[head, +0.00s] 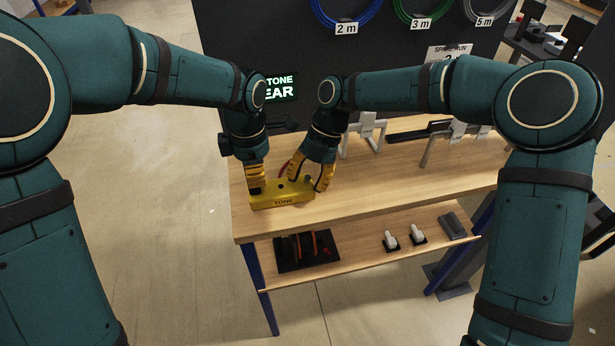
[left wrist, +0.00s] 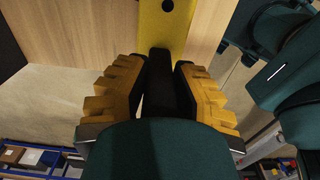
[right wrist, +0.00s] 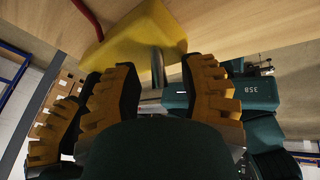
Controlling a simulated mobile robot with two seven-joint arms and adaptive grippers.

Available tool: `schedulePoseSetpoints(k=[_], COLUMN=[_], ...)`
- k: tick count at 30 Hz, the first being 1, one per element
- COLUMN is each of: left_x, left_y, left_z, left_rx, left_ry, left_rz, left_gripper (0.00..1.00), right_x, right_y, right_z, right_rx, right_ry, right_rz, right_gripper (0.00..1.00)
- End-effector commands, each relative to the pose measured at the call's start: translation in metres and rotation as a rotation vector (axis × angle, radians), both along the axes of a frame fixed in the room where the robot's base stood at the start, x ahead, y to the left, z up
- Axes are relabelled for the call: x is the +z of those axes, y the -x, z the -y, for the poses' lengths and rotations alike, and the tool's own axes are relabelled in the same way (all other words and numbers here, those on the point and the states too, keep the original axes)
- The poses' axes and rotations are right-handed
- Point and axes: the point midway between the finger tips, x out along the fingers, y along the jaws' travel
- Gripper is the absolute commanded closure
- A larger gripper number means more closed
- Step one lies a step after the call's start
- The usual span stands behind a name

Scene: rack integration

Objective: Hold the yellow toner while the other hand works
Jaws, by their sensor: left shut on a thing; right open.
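In the left wrist view the fingers (left wrist: 160,85) close on a black part beside the yellow body (left wrist: 165,25). My right gripper (head: 309,181) is open over the toner's right part. In the right wrist view its fingers (right wrist: 155,90) stand apart, with the toner (right wrist: 140,45) just beyond and a grey post-like part between.
The bench top (head: 400,190) is clear to the right of the toner. Grey stands (head: 362,133) are at its back. The lower shelf holds a black tray (head: 306,250) and small white-topped items (head: 390,239). A dark panel behind carries coiled cables (head: 345,12). A red curved piece (right wrist: 85,18) lies near the toner.

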Motion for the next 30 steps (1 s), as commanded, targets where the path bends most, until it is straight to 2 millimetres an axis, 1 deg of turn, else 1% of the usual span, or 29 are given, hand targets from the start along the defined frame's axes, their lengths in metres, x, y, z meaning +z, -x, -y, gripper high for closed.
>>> schedulePoseSetpoints(k=[8, 9, 11, 12, 23, 30], left_x=[-0.0018, -0.0018, -0.0018, -0.0018, -0.0018, -0.0018], left_y=[0.0008, 0.0008, 0.0008, 0.0008, 0.0008, 0.0008], left_z=[-0.0004, -0.0004, -0.0004, -0.0004, -0.0004, -0.0004], left_rx=[0.0, 0.0, 0.0, 0.0, 0.0, 0.0], left_ry=[-0.001, -0.001, -0.001, -0.001, -0.001, -0.001], left_rz=[-0.004, -0.004, -0.004, -0.004, -0.004, -0.004], left_gripper=[1.0, 1.0, 1.0, 1.0, 1.0, 1.0], right_x=[-0.0009, -0.0009, -0.0008, -0.0007, -0.0013, -0.0016], right_y=[0.0003, 0.0003, 0.0002, 0.0003, 0.0005, -0.002], right_z=[-0.0004, -0.0004, -0.0004, -0.0005, -0.0005, -0.0019], right_rx=[0.0, 0.0, 0.0, 0.0, 0.001, 0.001], right_ry=[0.0, 0.0, 0.0, 0.0, 0.001, 0.015], right_rz=[0.0, 0.0, 0.0, 0.0, -0.007, -0.082], right_gripper=[0.59, 0.73, 0.94, 1.0, 1.0, 1.0])
